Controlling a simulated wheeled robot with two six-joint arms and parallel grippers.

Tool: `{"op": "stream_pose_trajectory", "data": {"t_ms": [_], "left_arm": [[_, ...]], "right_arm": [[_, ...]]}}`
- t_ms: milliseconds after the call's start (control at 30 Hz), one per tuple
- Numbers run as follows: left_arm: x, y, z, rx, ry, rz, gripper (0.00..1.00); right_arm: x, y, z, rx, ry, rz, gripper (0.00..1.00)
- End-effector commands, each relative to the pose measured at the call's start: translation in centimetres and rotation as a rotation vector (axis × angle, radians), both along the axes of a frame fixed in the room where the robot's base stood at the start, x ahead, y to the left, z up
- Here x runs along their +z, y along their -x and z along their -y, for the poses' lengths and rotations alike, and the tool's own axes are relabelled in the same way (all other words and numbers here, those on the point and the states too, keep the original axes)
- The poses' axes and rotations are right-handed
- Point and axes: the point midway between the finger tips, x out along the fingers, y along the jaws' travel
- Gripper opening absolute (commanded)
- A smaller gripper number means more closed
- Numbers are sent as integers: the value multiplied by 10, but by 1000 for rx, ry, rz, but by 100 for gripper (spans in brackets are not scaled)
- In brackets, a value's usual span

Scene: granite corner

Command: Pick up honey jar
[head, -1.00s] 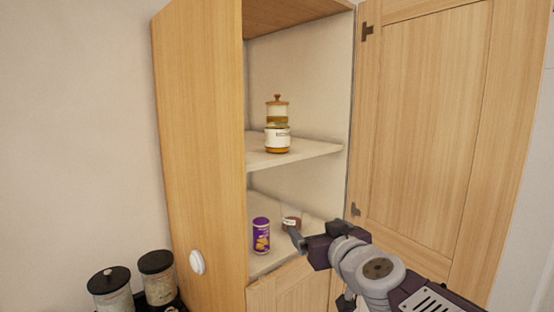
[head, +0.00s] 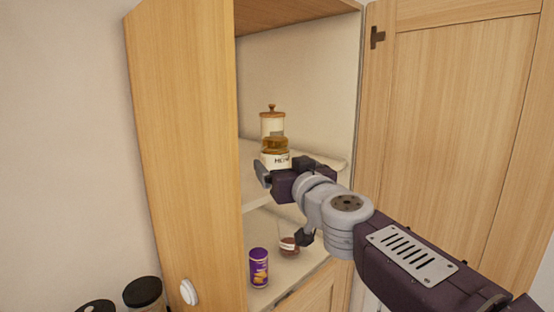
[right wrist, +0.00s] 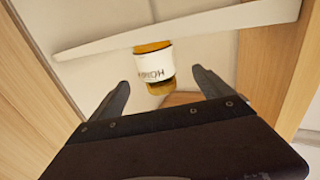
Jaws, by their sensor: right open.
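The honey jar (head: 272,160) stands upright on the cabinet's upper shelf, amber with a white label, in the head view. My right gripper overlaps its lower right part. In the right wrist view the honey jar (right wrist: 154,66) appears upside down, ahead of and between the two finger tips, with a visible gap. My right gripper (head: 281,168) is open and empty in front of the shelf. Its fingers (right wrist: 161,84) show apart in the right wrist view. My left gripper is not in view.
A wooden-lidded canister (head: 271,122) shows just behind the honey jar. The cabinet side panel (head: 185,150) is at left, and the open door (head: 460,130) at right.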

Motion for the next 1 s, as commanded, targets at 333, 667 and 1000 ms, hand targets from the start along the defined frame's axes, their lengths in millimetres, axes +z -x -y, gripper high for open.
{"op": "stream_pose_trajectory", "data": {"t_ms": [333, 667, 1000], "left_arm": [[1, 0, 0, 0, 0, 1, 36], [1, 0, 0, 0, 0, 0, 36], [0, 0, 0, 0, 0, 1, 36]], "right_arm": [[-3, -48, -13, 1, 2, -2, 90], [-3, -49, -14, 1, 2, -2, 57], [-5, -49, -14, 1, 2, -4, 0]]}}
